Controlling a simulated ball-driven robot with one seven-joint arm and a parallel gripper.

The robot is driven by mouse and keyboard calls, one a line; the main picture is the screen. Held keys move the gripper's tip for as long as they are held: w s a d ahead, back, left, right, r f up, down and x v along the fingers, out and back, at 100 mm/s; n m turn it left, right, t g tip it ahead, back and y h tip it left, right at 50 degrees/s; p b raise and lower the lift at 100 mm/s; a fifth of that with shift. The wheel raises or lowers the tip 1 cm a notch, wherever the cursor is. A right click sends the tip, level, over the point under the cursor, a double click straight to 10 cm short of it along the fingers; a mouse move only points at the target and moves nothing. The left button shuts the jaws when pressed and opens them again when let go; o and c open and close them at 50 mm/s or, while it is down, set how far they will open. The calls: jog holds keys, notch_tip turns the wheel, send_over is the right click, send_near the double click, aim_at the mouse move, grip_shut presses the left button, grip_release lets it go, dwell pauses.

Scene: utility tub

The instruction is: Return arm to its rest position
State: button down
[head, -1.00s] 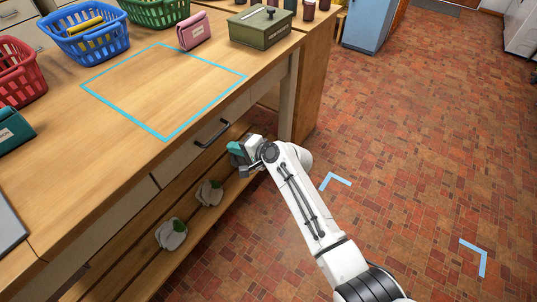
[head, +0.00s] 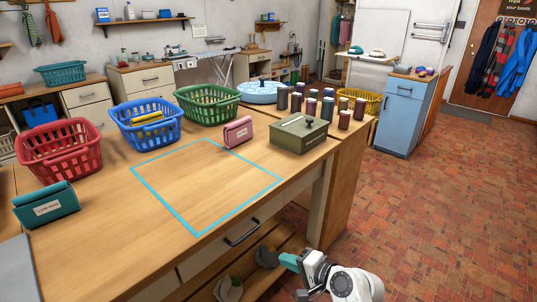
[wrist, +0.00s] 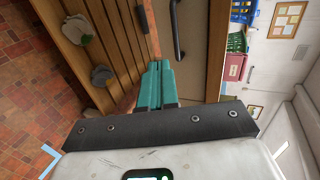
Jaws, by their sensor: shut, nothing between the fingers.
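My gripper (head: 286,261) is at the bottom of the head view, beside the front of the wooden table (head: 110,255) and below its top. Its teal fingers (wrist: 157,86) show in the wrist view, closed together with nothing between them. They point toward the table's front, near a dark drawer handle (wrist: 177,30). The same handle shows in the head view (head: 242,233). My arm comes up from the lower right, and most of it is out of the picture.
The tabletop holds red (head: 60,155), blue (head: 147,130) and green (head: 208,108) baskets, a teal pouch (head: 46,205), a pink pouch (head: 238,132) and a green box (head: 299,136). Grey-green lumps (wrist: 76,28) lie on the slatted lower shelf. The brick floor (head: 420,230) at right is clear.

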jog(key=s+d+f+n+g+h, duration=0.1)
jog(key=s+d+f+n, duration=0.15)
jog(key=s, duration=0.25)
jog(key=s+d+f+n+g+h, duration=0.1)
jog(key=s+d+f, duration=0.15)
jog(key=s, duration=0.25)
jog(key=s+d+n+g+h, duration=0.1)
jog(key=s+d, duration=0.4)
jog(key=s, duration=0.5)
jog(key=s+d+n+g+h+p, duration=0.1)
jog(key=s+d+n+g+h, duration=0.1)
jog(key=s, duration=0.8)
jog(key=s+d+n+g+h+p, duration=0.1)
jog(key=s+d+n+g+h, duration=0.1)
jog(key=s+d+h, duration=0.3)
jog(key=s+d+g, duration=0.1)
jog(key=s+d, duration=0.2)
jog(key=s, duration=0.2)
jog(key=shift+s+r, duration=0.2)
jog(key=shift+r, duration=0.05)
jog(key=shift+d, duration=0.1)
